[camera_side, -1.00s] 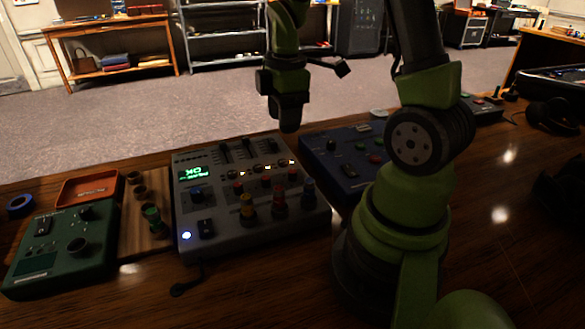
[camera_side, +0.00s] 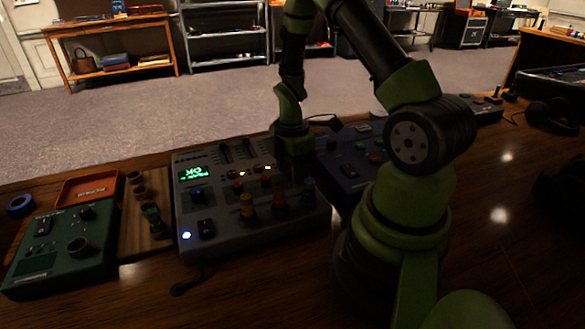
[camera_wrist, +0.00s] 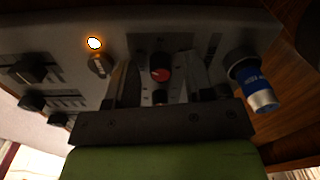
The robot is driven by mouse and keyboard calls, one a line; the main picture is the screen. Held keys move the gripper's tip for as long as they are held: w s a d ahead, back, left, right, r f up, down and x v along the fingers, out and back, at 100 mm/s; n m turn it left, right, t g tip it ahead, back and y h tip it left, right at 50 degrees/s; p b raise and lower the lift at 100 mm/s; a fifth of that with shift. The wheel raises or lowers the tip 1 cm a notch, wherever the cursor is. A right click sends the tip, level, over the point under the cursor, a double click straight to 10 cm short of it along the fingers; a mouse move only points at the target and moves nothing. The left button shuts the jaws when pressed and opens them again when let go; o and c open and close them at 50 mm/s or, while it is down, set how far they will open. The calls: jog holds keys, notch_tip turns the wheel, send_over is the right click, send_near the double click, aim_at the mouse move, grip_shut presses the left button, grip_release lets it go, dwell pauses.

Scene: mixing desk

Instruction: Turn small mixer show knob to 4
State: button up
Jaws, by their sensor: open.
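The grey mixer (camera_side: 215,225) stands on the wooden desk with a lit green display (camera_side: 194,173), sliders and several coloured knobs. I cannot read any knob label, so which one is the show knob is unclear. My gripper (camera_side: 293,178) points down over the mixer's right rear part and hides the controls there. In the wrist view my gripper (camera_wrist: 158,66) is open, with one finger on each side of a small red-topped knob (camera_wrist: 160,75). I cannot tell whether the fingers touch it.
A taller blue knob (camera_wrist: 255,90) stands right of the fingers in the wrist view. A lit orange lamp (camera_wrist: 95,43) is at left. A blue device (camera_side: 345,170) sits right of the mixer, and a green device (camera_side: 65,250) and orange tray (camera_side: 88,188) sit left.

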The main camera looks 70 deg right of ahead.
grip_shut()
dwell(0.4)
